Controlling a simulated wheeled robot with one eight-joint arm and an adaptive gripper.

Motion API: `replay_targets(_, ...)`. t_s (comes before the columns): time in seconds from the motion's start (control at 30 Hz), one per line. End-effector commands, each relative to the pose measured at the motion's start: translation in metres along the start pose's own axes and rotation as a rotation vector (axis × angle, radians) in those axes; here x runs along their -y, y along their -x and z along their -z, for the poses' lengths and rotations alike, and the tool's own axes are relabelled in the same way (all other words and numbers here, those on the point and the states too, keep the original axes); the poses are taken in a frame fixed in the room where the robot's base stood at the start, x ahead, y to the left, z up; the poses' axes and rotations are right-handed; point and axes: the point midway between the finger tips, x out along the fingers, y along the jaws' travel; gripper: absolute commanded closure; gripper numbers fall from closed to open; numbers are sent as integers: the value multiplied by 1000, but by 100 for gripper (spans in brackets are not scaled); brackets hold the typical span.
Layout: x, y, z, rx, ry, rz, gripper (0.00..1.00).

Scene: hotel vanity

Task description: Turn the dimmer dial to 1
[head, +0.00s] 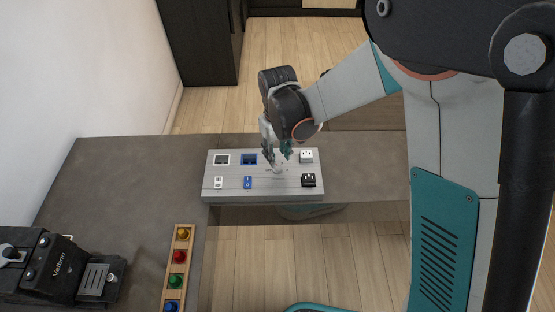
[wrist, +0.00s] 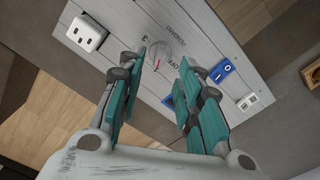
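The dimmer dial (wrist: 160,54) is a pale round knob with a red mark, on a grey wooden panel (head: 231,169). In the wrist view the labels "3", "OFF" and "PENDANT" show around it; a label "1" is not visible. Which label the red mark points at is hard to tell. In the head view the dial (head: 278,169) is small, just below my gripper (head: 277,153). In the wrist view my gripper (wrist: 164,60) is open, its teal fingers apart with the dial showing between and just beyond their tips. No contact is clear.
The panel also holds a blue rocker switch (head: 248,183), a blue-framed socket (head: 249,159), a white socket (head: 306,156) and a black socket (head: 308,181). A coffee machine (head: 55,270) and a wooden strip of coloured buttons (head: 188,235) stand left. Countertop left of the panel is clear.

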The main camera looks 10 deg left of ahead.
Motion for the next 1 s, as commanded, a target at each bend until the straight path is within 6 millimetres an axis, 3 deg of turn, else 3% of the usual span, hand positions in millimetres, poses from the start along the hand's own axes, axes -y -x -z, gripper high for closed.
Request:
replay_targets(0.2,0,43,-1,0,0,0,68)
replay_targets(0.4,0,64,0,0,0,0,68)
replay_targets(1.0,0,69,0,0,0,0,68)
